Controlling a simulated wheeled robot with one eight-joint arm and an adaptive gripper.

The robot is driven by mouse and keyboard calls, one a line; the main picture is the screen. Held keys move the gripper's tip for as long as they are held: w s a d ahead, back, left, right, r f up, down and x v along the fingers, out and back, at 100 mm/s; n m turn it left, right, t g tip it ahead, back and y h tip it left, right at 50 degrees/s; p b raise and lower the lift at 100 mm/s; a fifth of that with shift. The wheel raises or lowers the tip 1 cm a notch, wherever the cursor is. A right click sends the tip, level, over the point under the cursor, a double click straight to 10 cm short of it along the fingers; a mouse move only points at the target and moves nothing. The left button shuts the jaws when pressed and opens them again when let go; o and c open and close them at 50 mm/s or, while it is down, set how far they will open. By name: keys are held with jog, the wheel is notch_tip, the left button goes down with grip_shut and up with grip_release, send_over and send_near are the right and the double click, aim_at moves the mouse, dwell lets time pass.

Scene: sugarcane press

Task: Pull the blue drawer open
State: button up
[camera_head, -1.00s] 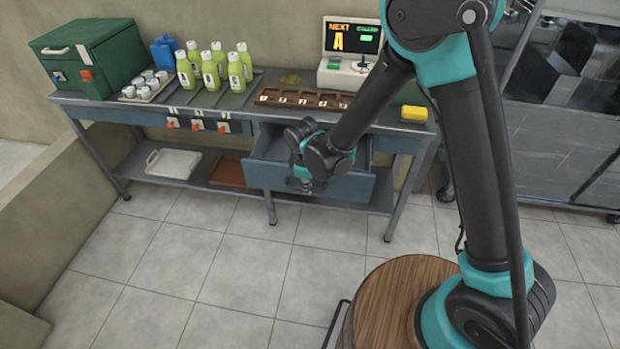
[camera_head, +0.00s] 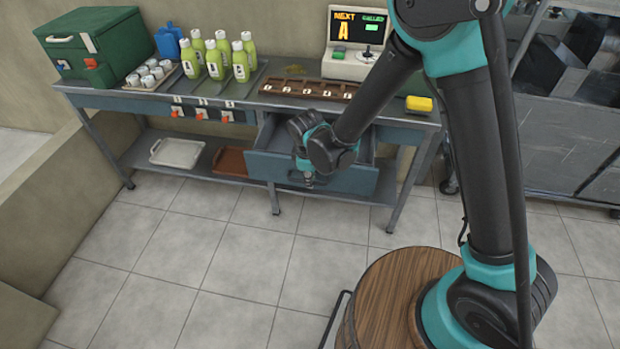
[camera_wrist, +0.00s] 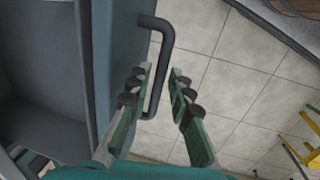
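The blue drawer (camera_head: 345,180) stands well out from the table's front, and part of its inside shows behind its front panel. In the wrist view, the drawer's front panel (camera_wrist: 118,50) runs down left of centre, with its inside at the far left. A dark bar handle (camera_wrist: 166,45) sticks out from the panel. My gripper (camera_wrist: 160,78) has its two fingers apart, one on each side of the handle bar, with a gap visible at the right finger. In the head view my gripper (camera_head: 308,182) is at the drawer front, partly hidden by my wrist.
The table (camera_head: 225,88) carries green bottles (camera_head: 240,62), a green box (camera_head: 85,45), a brown tray (camera_head: 280,88), a screen unit (camera_head: 350,62) and a yellow sponge (camera_head: 419,104). A white tray (camera_head: 177,153) lies on the lower shelf. The tiled floor (camera_head: 190,260) before the table is clear.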

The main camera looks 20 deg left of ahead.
notch_tip(320, 180, up, 12)
jog(key=s, duration=0.2)
jog(key=shift+d+f, duration=0.15)
jog(key=shift+d, duration=0.1)
jog(key=shift+s, duration=0.1)
dwell(0.3)
